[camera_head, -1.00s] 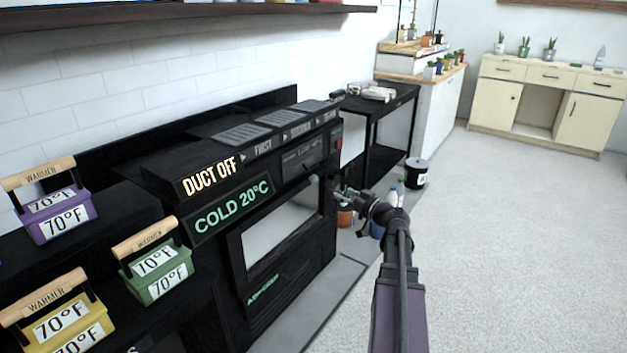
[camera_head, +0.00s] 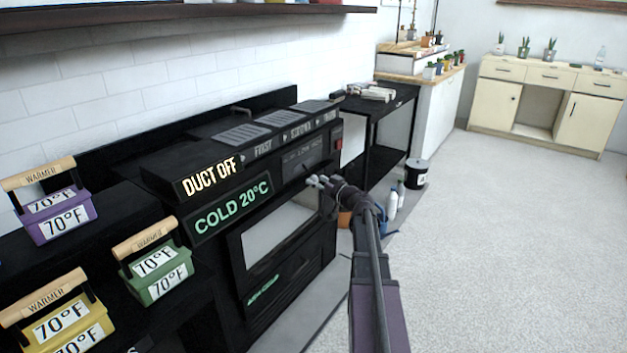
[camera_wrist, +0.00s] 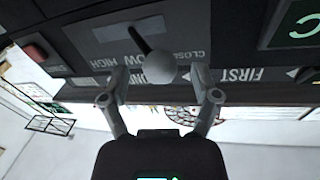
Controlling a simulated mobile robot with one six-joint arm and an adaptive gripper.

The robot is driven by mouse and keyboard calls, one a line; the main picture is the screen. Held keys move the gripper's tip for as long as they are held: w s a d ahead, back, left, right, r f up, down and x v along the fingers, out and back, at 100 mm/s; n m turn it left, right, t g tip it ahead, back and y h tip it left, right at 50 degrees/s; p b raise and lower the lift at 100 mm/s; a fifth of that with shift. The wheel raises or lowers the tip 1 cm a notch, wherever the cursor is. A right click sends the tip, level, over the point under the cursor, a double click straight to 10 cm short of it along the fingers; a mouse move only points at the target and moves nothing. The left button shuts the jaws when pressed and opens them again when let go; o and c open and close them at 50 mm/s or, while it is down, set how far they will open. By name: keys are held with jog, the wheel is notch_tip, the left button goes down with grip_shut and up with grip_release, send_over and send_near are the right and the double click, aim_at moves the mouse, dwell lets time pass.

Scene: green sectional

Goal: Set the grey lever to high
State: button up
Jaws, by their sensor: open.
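The grey lever (camera_wrist: 155,90) has a round pale grey knob on a dark shaft set in the control panel. In the wrist view its knob hangs between my two fingers. The labels CLOSED, LOW and HIGH appear upside down, with HIGH at the left. The shaft crosses the label row between LOW and CLOSED. My gripper (camera_wrist: 159,78) is open, with one finger on each side of the knob; I cannot tell whether either touches it. In the head view my gripper (camera_head: 317,182) is in front of the black machine's panel (camera_head: 303,155), where the knob is hard to make out.
A red switch (camera_wrist: 35,50) is on the panel beside the lever. The black machine (camera_head: 240,225) has lit DUCT OFF and COLD 20°C signs. Small warmer boxes (camera_head: 160,270) stand at left. Bottles (camera_head: 391,205) and a black bucket (camera_head: 416,172) are on the floor; the right floor is clear.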

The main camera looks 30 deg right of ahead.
jog(key=shift+x, duration=0.85)
jog(key=shift+c, duration=0.2)
grip_shut()
